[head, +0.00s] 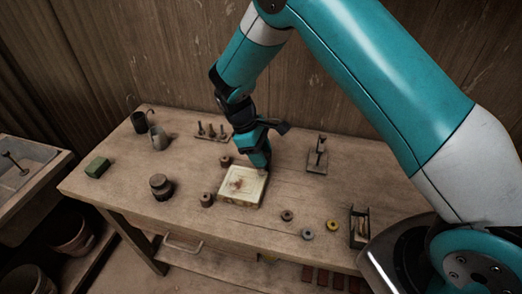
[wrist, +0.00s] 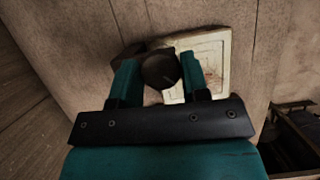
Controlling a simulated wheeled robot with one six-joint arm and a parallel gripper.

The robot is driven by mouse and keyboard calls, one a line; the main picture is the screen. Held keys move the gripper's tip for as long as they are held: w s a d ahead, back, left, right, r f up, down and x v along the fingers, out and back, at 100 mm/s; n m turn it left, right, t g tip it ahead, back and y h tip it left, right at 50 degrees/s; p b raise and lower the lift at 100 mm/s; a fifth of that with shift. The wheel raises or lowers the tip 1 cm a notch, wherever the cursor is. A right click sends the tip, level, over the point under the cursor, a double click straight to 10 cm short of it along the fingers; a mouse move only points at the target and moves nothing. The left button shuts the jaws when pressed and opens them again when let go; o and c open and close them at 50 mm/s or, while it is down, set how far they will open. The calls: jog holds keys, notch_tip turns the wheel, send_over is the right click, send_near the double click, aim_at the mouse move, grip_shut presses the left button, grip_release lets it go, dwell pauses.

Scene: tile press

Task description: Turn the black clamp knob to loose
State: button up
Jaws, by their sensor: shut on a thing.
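The dark round clamp knob (wrist: 160,71) sits between the two teal fingers of my gripper (wrist: 158,74) in the wrist view, beside the edge of a pale square tile mould (wrist: 213,55). My gripper is shut on the knob, with a finger on either side of it. In the head view my gripper (head: 262,165) points down at the far right corner of the pale mould (head: 246,200), and the knob is mostly hidden by the fingers. I see no clear mark showing the knob's turn setting.
A green block (head: 97,167) lies at the left. The wooden table (head: 110,190) has bare room at front left.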

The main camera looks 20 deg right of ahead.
jog(key=n, duration=0.2)
jog(key=n+t+p, duration=0.1)
jog(key=n, duration=0.1)
jog(key=shift+n+t+h, duration=0.3)
jog(key=n+t+p, duration=0.1)
jog(key=n, duration=0.3)
jog(key=shift+s+n+t, duration=0.1)
jog(key=shift+n+t, duration=0.2)
jog(key=shift+t, duration=0.1)
jog(key=o, duration=0.9)
jog(key=shift+a, duration=0.1)
jog(key=b+v, duration=0.3)
jog(key=v, duration=1.4)
jog(key=shift+s+a, duration=0.15)
jog(key=shift+a, duration=0.05)
